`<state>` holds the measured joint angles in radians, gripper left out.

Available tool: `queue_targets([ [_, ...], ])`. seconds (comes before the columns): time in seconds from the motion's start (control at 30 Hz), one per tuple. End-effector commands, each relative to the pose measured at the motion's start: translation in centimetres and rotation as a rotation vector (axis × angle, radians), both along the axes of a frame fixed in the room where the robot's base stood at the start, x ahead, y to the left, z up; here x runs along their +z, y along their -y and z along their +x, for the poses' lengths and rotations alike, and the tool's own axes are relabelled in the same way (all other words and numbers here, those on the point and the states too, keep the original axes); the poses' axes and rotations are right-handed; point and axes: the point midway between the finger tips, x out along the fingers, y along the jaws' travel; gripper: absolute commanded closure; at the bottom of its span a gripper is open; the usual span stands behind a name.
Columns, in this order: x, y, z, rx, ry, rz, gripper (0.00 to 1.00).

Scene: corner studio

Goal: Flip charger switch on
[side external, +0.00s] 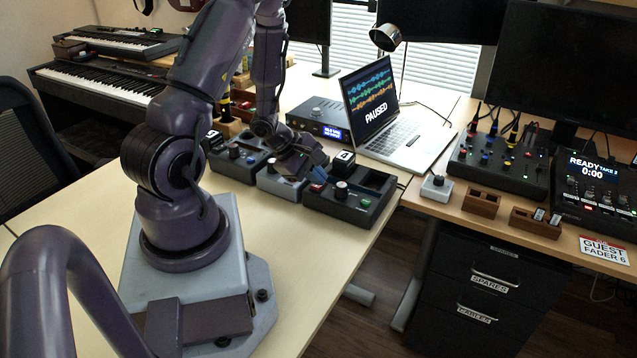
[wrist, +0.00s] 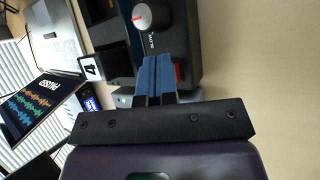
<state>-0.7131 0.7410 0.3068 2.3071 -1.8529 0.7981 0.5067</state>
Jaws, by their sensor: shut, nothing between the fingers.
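The charger is likely the dark box (side external: 374,187) with a knob (side external: 341,190) and a small red switch (side external: 317,187) at its left end. In the wrist view, the box (wrist: 183,28) has a silver-and-red knob (wrist: 142,17) and the red switch (wrist: 179,71). My gripper (wrist: 154,58) is shut and empty, with its blue fingers together. The fingers overlap the box beside the red switch in the wrist view and partly hide that end. Whether they touch it, and the switch's exact position, I cannot tell.
A tag marked 4 (side external: 343,158) stands behind the box. An open laptop (side external: 385,120) reading PAUSED stands behind. The table (side external: 300,240) in front of the boxes is clear.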

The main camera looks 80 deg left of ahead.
Motion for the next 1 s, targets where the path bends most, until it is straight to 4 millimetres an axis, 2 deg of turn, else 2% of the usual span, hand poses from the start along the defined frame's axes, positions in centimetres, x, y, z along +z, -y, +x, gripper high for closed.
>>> queue_targets([
  [0.53,-0.4,0.0,0.0,0.0,0.0,0.0,1.0],
  [1.0,1.1,0.0,0.0,0.0,0.0,0.0,1.0],
])
